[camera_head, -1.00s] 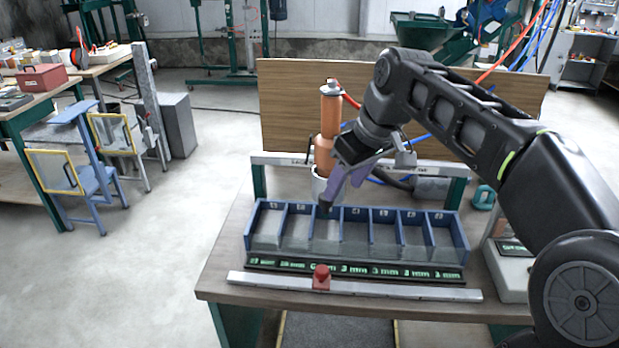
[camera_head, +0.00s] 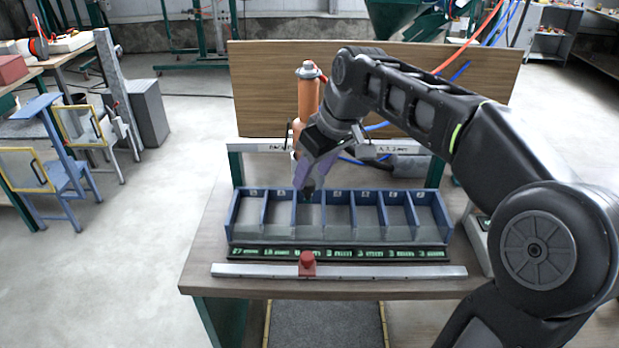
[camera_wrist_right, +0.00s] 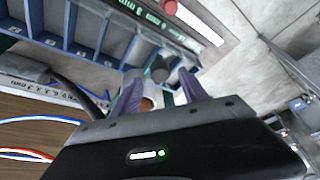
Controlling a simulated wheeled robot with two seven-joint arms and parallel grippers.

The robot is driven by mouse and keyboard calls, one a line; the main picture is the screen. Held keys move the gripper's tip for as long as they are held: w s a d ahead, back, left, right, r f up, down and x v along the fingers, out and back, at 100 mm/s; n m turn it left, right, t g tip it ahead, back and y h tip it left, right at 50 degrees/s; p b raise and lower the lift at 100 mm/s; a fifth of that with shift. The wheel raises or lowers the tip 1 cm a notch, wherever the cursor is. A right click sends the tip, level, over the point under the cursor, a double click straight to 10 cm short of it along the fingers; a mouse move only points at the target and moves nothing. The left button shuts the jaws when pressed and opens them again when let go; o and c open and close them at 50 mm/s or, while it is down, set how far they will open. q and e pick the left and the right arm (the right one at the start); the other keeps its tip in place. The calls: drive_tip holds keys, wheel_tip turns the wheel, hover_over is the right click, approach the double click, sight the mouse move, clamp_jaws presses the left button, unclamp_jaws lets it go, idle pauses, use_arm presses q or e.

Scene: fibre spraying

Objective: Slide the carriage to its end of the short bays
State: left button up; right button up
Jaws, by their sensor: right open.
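The carriage (camera_head: 307,264) is a small red block with a knob. It sits on a pale metal rail (camera_head: 400,272) along the table's front, left of the rail's middle. It shows at the top edge of the right wrist view (camera_wrist_right: 169,6). Behind the rail is a blue rack of bays (camera_head: 445,225), with a dark label strip (camera_head: 400,255) in green text; the labels to the right read 3 mm. My right gripper (camera_head: 306,176), with purple fingers, is open, pointing down near the rack's back edge around the third bay, behind and apart from the carriage. My left gripper is out of view.
An orange cylinder (camera_head: 307,100) stands behind the rack, close to my right gripper. A white labelled bar (camera_head: 262,147) and a wooden panel (camera_head: 250,90) are at the back. A pale box (camera_head: 478,240) stands right of the rack. The tabletop before the rail is clear.

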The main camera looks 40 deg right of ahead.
sight(309, 182)
drive_tip(key=shift+x, duration=1.55)
drive_tip(key=shift+c, duration=0.5)
clamp_jaws()
